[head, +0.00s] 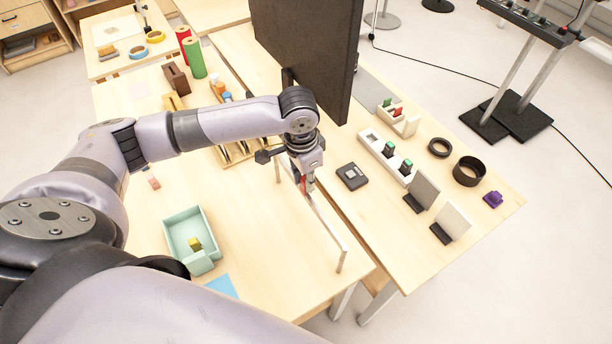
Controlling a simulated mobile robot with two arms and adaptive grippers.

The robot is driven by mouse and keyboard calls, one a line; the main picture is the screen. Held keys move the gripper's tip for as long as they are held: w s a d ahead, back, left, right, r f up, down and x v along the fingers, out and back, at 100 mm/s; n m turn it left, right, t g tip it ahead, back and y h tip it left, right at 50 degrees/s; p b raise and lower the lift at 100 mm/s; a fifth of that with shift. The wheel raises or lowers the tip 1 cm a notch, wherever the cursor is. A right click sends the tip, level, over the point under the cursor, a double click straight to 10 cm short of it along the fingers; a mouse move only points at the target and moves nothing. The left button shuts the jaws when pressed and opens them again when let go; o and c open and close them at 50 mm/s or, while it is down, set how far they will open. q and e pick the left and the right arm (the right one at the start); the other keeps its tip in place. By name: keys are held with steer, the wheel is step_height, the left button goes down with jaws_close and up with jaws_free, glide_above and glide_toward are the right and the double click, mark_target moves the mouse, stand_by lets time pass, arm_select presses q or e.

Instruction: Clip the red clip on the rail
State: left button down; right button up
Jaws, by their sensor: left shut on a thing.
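My left gripper (307,180) points down over the front table, at the rail. It is shut on the red clip (304,185), of which only a small red part shows between the fingers. The rail (327,230) is a thin pale bar on short posts near the table's right edge. The clip overlaps the rail in the picture; I cannot tell whether it touches or grips it. The gripper and wrist hide part of the rail's far half. My right gripper is not in view.
A pale green tray (177,226) with a yellow-green block (194,244) stands to the left. A wooden rack (233,153) is behind my wrist. A large dark screen (308,50) rises behind the arm. A small black box (352,176) lies on the right table. Tabletop between tray and rail is clear.

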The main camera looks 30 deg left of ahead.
mark_target(303, 180)
arm_select(q)
steer(key=shift+f, duration=0.45)
stand_by(1.1)
steer(key=shift+f+p, duration=0.9)
steer(key=shift+p, duration=0.1)
stand_by(2.2)
steer(key=c, duration=1.4)
jaws_free()
steer(key=shift+o, duration=0.2)
steer(key=r, duration=1.2)
steer(key=shift+s+a, duration=0.2)
steer(key=shift+s, duration=0.2)
